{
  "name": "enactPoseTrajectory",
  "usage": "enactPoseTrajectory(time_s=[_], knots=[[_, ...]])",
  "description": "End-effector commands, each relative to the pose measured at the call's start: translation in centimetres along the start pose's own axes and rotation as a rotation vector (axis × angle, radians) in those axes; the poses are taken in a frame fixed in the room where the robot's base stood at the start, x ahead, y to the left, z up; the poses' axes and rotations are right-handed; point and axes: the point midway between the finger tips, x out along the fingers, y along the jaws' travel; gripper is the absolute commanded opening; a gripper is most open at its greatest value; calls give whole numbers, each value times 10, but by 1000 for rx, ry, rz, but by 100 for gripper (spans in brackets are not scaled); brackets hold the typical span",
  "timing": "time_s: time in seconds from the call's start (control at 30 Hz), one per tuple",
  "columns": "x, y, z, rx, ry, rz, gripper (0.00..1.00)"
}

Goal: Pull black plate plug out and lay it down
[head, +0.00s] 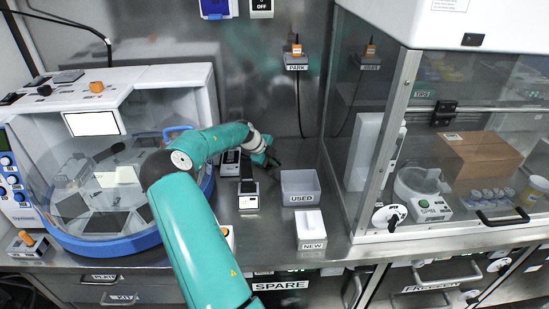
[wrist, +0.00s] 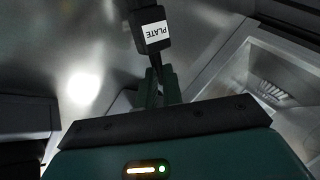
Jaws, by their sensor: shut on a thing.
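The black plate plug (wrist: 153,46) shows in the wrist view, with a white label reading PLATE. My gripper (wrist: 157,70) is shut on it, with its green fingers meeting at the plug's near end. Bare metal surface shows around the plug, and its far end runs out of the top of the picture. In the head view my gripper (head: 270,160) is over the back of the bench, left of and behind the USED bin. The plug is too small and dark to tell there. I cannot tell whether it still sits in a socket.
The USED bin (head: 300,199) and the white NEW box (head: 310,222) stand right of a small device with a black top (head: 248,188). The blue-rimmed machine (head: 110,240) is at left and a glass cabinet (head: 405,130) at right. A PARK holder (head: 296,64) hangs on the wall.

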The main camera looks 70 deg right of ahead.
Motion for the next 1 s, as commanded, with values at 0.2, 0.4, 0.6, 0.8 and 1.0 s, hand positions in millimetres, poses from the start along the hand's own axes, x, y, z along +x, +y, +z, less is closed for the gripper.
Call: enactPoseTrajectory(time_s=[0.2,0.4,0.6,0.8,1.0], knots=[[0,0,0,0,0,0,0],[0,0,0,0,0,0,33],[0,0,0,0,0,0,33],[-13,0,1,-1,-2,-2,33],[-52,0,1,-2,-3,-3,33]])
